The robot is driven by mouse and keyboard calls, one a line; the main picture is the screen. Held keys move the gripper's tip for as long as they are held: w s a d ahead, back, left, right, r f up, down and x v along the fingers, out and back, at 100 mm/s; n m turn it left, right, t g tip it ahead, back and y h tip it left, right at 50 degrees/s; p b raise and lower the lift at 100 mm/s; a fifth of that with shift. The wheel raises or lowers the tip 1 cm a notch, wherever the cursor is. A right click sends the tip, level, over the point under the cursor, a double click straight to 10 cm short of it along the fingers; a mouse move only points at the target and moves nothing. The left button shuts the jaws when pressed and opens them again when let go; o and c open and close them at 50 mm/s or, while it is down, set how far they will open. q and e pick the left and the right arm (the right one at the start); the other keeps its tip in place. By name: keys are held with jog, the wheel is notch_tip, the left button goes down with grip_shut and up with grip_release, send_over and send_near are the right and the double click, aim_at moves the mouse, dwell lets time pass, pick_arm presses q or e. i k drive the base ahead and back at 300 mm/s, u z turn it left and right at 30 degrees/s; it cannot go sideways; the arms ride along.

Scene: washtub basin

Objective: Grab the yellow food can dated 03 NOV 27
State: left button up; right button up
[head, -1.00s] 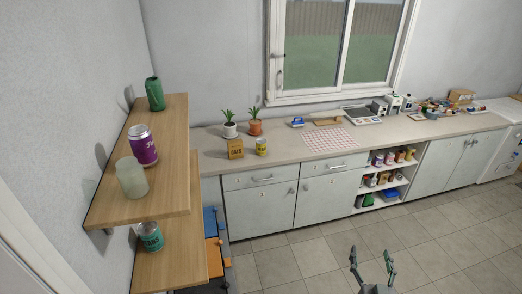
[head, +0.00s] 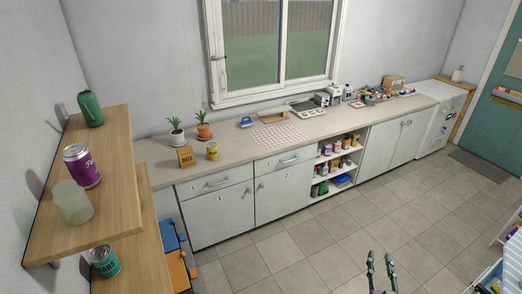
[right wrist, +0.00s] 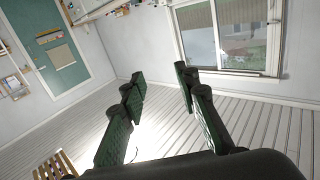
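My right gripper (head: 381,262) is low in the head view, over the floor and well away from the cans. In the right wrist view the gripper (right wrist: 160,77) has its fingers apart with nothing between them. My left gripper is not in view.
The tiled floor (head: 300,250) before the cabinets is clear. A rack (head: 488,278) stands at lower right.

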aim_at(211, 147)
jog(key=z, duration=1.05)
jog(key=i, duration=2.05)
jog(key=u, duration=1.2)
jog(key=i, duration=2.8)
jog(key=u, duration=3.55)
